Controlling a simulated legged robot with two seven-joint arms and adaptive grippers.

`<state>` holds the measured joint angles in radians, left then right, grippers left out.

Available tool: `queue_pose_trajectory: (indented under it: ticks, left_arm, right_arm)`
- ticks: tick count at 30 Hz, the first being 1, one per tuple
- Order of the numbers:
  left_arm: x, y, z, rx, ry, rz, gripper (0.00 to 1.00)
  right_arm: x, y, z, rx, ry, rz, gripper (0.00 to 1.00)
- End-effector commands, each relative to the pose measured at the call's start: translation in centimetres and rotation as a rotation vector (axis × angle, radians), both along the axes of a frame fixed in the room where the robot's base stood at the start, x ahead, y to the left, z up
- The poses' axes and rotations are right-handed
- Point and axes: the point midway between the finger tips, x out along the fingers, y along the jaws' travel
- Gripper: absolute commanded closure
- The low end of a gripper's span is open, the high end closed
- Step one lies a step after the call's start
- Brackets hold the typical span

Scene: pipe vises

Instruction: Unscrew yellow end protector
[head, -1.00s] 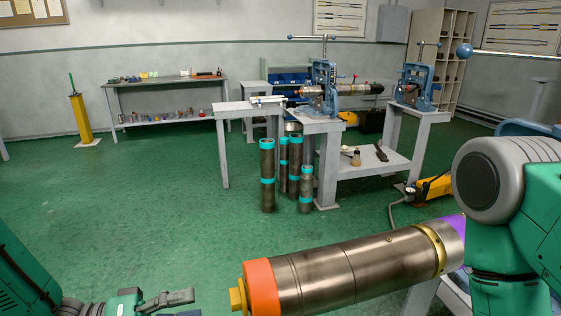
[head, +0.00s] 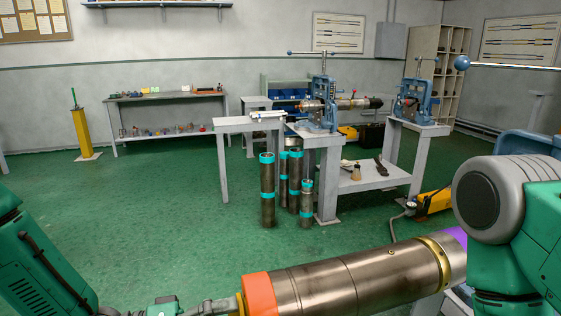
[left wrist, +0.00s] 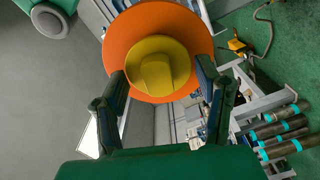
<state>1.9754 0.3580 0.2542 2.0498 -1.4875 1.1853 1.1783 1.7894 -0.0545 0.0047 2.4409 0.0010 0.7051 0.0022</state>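The yellow end protector (left wrist: 158,70) sits in the end of a large metal pipe tool (head: 345,281) with an orange end ring (head: 259,293). Its raised middle block faces the left wrist camera. A sliver of the protector (head: 240,303) shows in the head view at the tool's left end. My left gripper (left wrist: 160,80) is open, with one finger on each side of the protector and a visible gap to it. The left gripper (head: 215,306) is cut by the head view's bottom edge. My right arm is at the right; its gripper is not seen.
Blue pipe vises (head: 324,102) stand on grey stands farther back, one holding another pipe tool. Several dark cylinders with teal bands (head: 268,190) stand on the floor. A workbench (head: 165,97) is at the back left. Green floor lies open at the left middle.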

Motion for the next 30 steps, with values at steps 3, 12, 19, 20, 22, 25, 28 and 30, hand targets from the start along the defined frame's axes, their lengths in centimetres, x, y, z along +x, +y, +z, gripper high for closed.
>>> queue_pose_trajectory:
  ticks: [3,12,19,20,22,25,28,30]
  left_arm:
    - [0.0,0.0,0.0,0.0,0.0,0.0,0.89]
    - [0.0,0.0,-0.1,0.001,0.001,0.0,1.0]
    - [0.0,0.0,0.1,-0.019,0.077,0.0,1.0]
    - [0.0,0.0,0.1,-0.023,0.093,0.001,1.0]
    - [0.0,0.1,0.1,-0.035,0.134,0.001,1.0]
    - [0.0,0.1,0.0,-0.051,0.192,0.001,1.0]
    - [0.0,0.1,0.0,-0.068,0.247,0.0,1.0]
    - [0.0,0.1,-0.1,-0.075,0.274,0.0,1.0]
  right_arm:
    - [0.0,0.0,0.0,0.0,0.0,0.0,1.0]
    - [0.0,0.0,0.0,0.0,0.0,0.0,1.0]
    - [0.0,0.0,0.9,0.0,0.0,0.0,1.0]
    - [0.0,0.0,1.1,0.0,0.0,0.0,1.0]
    - [0.0,0.0,1.5,0.0,0.0,0.0,1.0]
    - [0.0,0.0,2.0,0.0,0.0,0.0,1.0]
    - [0.0,0.0,2.4,0.0,0.0,0.0,1.0]
    - [0.0,0.0,2.5,0.0,0.0,0.0,1.0]
